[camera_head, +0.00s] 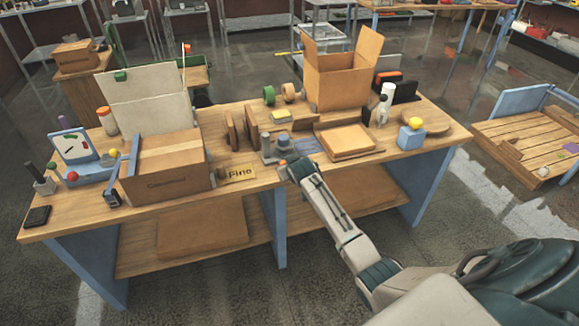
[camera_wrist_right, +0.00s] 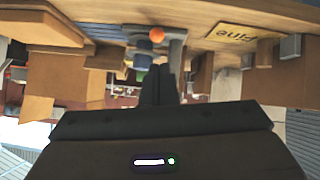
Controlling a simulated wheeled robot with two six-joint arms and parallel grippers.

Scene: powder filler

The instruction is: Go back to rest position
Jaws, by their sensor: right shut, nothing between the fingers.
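My right arm reaches in from the lower right in the head view. Its gripper (camera_head: 287,169) is at the front edge of the wooden table (camera_head: 240,193), just in front of a small grey device (camera_head: 269,156). In the right wrist view the dark fingers (camera_wrist_right: 160,85) are together with nothing between them. The grey device (camera_wrist_right: 175,50) and an orange round part (camera_wrist_right: 157,34) show beyond the fingertips there, with the picture upside down. Whether the fingers touch the device cannot be told. My left gripper is out of view.
An open box (camera_head: 343,75) stands at the back. Open floor lies in front of the table.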

